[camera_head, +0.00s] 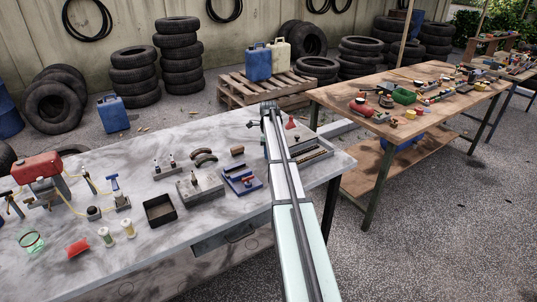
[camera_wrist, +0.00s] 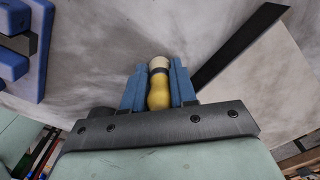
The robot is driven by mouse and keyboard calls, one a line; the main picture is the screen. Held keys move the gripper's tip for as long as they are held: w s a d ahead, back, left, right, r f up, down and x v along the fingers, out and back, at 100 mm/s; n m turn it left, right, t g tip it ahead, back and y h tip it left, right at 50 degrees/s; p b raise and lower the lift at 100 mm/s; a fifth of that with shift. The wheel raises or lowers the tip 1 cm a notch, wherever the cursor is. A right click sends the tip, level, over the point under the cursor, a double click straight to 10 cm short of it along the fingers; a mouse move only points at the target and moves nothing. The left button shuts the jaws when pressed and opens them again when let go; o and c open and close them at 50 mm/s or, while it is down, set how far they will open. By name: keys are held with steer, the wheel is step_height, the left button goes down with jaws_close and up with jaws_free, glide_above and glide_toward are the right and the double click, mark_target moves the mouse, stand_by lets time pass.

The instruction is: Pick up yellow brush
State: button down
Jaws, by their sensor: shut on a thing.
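The yellow brush (camera_wrist: 158,94) with a pale tip shows in the wrist view, between the two blue fingers of my gripper (camera_wrist: 158,75). The fingers are shut on it, one on each side. The marbled grey tabletop (camera_wrist: 110,50) lies behind it; I cannot tell whether the brush touches it. In the head view my arm reaches over the right end of the grey table (camera_head: 145,235), and the brush and fingertips cannot be made out there.
A blue fixture (camera_wrist: 30,60) is at the left of the wrist view. In the head view a blue tool holder (camera_head: 241,180), a black tray (camera_head: 160,211) and a grey block (camera_head: 200,190) stand left of my arm. A wooden workbench (camera_head: 345,101) is to the right.

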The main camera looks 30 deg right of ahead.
step_height(320, 180, up, 10)
steer(key=shift+r, duration=0.1)
stand_by(0.7)
stand_by(0.5)
